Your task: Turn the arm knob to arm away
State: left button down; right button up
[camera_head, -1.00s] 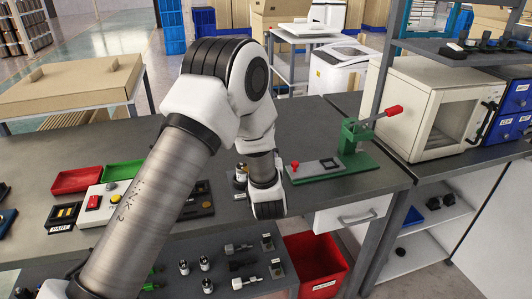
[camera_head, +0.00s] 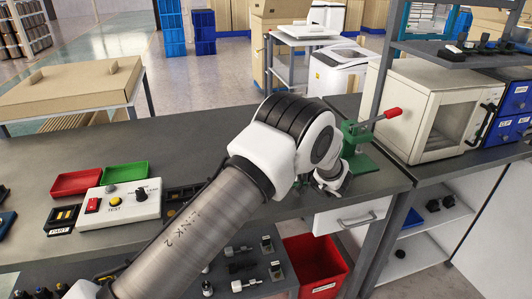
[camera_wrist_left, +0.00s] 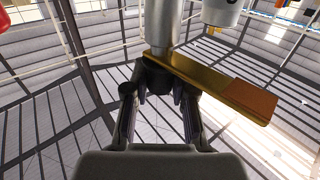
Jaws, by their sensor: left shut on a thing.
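A white control box (camera_head: 120,206) stands on the bench at left in the head view. It has a red switch (camera_head: 93,206), a yellow TEST button (camera_head: 115,201) and a black knob (camera_head: 141,194); its printed labels are too small to read. My left arm reaches across the bench to the right, away from that box. It mostly hides my left gripper near the green fixture (camera_head: 372,172). In the left wrist view my left gripper (camera_wrist_left: 158,88) is shut on a dark piece (camera_wrist_left: 157,74) below a silver cylinder (camera_wrist_left: 163,25). A gold bar with an orange end (camera_wrist_left: 225,88) extends right. My right gripper is out of view.
Red (camera_head: 77,183) and green (camera_head: 124,172) trays lie behind the box. The green fixture has a red-handled lever (camera_head: 392,113). A white oven-like cabinet (camera_head: 425,105) stands right of it. A red bin (camera_head: 318,262) is below the bench. The bench's back left is clear.

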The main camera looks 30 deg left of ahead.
pick_arm(q)
jog(key=shift+n+g, duration=0.8)
jog(key=shift+g, duration=0.3)
jog(key=c, duration=0.9)
grip_release()
jog(key=shift+a, duration=0.1)
jog(key=shift+c, duration=0.2)
jog(key=w+d, duration=0.1)
jog(key=d, duration=1.1)
jog(key=shift+w, duration=0.1)
